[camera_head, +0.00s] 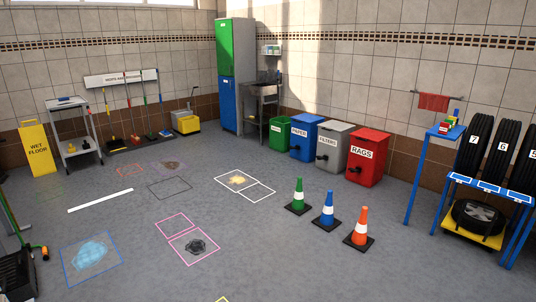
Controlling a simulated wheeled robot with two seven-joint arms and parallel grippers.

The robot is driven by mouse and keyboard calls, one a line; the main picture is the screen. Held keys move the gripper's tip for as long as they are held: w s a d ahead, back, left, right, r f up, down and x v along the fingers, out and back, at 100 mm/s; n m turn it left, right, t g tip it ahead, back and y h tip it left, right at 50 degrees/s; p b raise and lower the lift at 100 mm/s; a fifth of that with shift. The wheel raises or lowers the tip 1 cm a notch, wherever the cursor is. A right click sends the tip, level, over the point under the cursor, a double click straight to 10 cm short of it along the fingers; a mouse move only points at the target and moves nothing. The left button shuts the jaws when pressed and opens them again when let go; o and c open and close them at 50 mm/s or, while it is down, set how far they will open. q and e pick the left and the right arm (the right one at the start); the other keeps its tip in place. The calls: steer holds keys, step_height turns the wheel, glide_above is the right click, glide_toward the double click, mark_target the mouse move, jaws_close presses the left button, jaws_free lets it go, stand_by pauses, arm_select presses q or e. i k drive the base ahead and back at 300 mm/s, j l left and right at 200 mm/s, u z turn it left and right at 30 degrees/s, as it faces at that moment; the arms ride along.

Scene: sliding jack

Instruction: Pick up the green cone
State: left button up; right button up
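The green cone (299,196) stands upright on the grey floor, right of the middle of the head view. It has a white band and a dark square base. It is the left one of a row of three cones, beside the blue cone (328,210) and apart from it. Nothing covers it. Neither of my grippers shows in the head view, so I cannot see whether they are open or shut.
An orange cone (361,229) ends the row. Behind stand the red rags bin (367,158) and other bins. A blue-framed tyre rack (484,193) stands at right. A yellow wet floor sign (38,149) is at left. The floor in front of the cones is clear, with painted outlines.

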mark_target(298, 206)
steer(key=i, duration=3.1)
steer(key=i+j+z, duration=0.1)
steer(key=i+z, duration=0.25)
steer(key=i, duration=0.2)
steer(key=i+j+z, duration=0.35)
steer(key=i, duration=0.25)
steer(key=i+j+z, duration=0.4)
steer(key=i+l, duration=0.05)
steer(key=i, duration=0.05)
